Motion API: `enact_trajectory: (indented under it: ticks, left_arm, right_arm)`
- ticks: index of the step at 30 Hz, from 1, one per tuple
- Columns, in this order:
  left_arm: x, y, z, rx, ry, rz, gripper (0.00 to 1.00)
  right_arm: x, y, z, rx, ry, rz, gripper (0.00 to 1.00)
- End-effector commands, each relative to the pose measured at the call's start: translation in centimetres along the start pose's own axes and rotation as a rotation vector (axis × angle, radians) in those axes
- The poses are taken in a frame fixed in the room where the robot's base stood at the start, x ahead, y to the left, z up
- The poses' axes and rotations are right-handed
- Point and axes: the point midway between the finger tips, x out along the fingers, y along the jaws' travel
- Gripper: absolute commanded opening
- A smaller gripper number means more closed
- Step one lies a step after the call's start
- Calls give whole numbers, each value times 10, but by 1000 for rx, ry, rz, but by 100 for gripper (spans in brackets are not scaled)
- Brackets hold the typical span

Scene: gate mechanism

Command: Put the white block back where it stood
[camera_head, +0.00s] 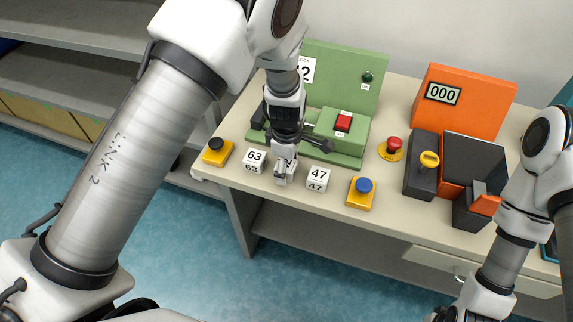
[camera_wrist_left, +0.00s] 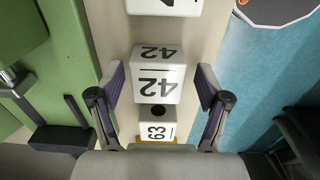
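Three white number blocks stand in a row near the table's front edge: block 63 (camera_head: 255,160), block 42 and block 47 (camera_head: 318,178). Block 42 (camera_wrist_left: 158,82) shows in the left wrist view, between my left gripper's fingers; in the head view the gripper mostly hides it. My left gripper (camera_wrist_left: 161,80) is open, with a gap on each side of block 42. It also shows in the head view (camera_head: 285,172), reaching down between the other two blocks. My right arm comes in at the right; its fingers are not visible.
A green machine (camera_head: 345,75) with a red switch (camera_head: 343,122) stands behind the blocks. A black button (camera_head: 216,148) is left of them, a blue button (camera_head: 363,188) right. A red button (camera_head: 393,146) and an orange machine (camera_head: 465,95) stand farther right.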

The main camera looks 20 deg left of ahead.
Motion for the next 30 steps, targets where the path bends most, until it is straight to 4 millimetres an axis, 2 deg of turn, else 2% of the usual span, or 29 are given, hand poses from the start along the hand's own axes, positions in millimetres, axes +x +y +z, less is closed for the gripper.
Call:
enact_trajectory:
  ticks: [6,9,13,21,25,30]
  left_arm:
    - [-1,0,0,0,0,0,76]
    - [-8,0,0,0,0,1,76]
    - [-32,1,0,0,0,4,76]
    - [-100,1,0,-1,0,4,76]
    - [-117,1,0,1,0,2,76]
    - [-122,0,0,0,0,-1,76]
  right_arm:
    - [0,0,0,0,0,0,0]
    - [1,0,0,0,0,0,0]
    - [4,0,0,0,0,0,0]
    - [9,0,0,0,0,0,0]
    - [10,0,0,0,0,0,0]
    - [10,0,0,0,0,0,0]
